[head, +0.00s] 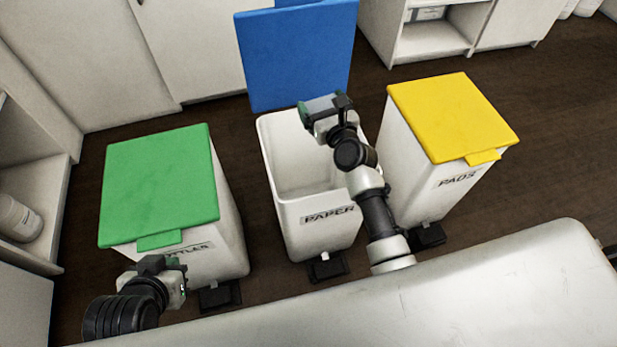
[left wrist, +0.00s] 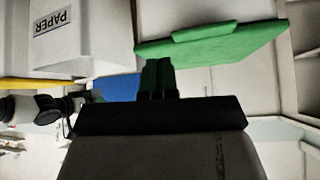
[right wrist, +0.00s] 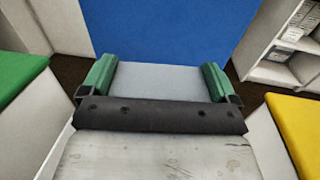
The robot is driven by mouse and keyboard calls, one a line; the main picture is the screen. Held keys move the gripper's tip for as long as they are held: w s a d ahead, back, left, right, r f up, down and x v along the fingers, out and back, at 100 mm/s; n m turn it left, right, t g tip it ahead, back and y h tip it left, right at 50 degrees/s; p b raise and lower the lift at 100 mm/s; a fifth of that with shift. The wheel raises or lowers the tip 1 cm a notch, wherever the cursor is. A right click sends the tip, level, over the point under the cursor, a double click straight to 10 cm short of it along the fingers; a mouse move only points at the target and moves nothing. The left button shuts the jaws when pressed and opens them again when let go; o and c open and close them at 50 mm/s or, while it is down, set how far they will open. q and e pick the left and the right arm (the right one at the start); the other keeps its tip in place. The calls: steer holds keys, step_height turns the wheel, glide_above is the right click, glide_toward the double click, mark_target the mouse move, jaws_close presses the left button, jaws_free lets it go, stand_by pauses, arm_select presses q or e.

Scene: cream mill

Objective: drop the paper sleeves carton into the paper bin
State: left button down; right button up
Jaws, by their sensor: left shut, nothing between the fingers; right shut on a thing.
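The paper bin (head: 290,165) is a white bin labelled PAPER, standing in the middle of the head view with its blue lid (head: 297,55) raised behind it. My right gripper (head: 318,108) is over the open bin, towards its back right. It is shut on the paper sleeves carton (right wrist: 155,82), a pale grey box held between both green fingers in the right wrist view. The carton is partly hidden by the gripper in the head view. My left gripper (left wrist: 157,76) is shut and empty, low by the front of the green-lidded bin.
A bin with a shut green lid (head: 160,185) stands left of the paper bin. A bin labelled PADS with a shut yellow lid (head: 455,115) stands right. Black pedals (head: 325,267) sit at the bins' feet. White cabinets line the back. A pale surface crosses the front.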

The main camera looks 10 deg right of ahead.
step_height(320, 180, down, 2)
steer(key=shift+f+b, duration=0.15)
steer(key=shift+b, duration=0.95)
steer(key=shift+f+b, duration=0.95)
steer(key=shift+b, duration=0.1)
arm_select(q)
steer(key=w+d+r+t+h, duration=0.3)
steer(key=w+r+t, duration=0.3)
steer(key=r+t, duration=0.6)
steer(key=shift+w+d+m+h, duration=0.3)
steer(key=shift+w+d+h, duration=0.1)
steer(key=shift+d, duration=0.15)
arm_select(e)
steer(key=o, duration=0.6)
arm_select(q)
steer(key=shift+r, duration=0.1)
arm_select(e)
steer(key=shift+f, duration=0.1)
steer(key=shift+s, duration=0.1)
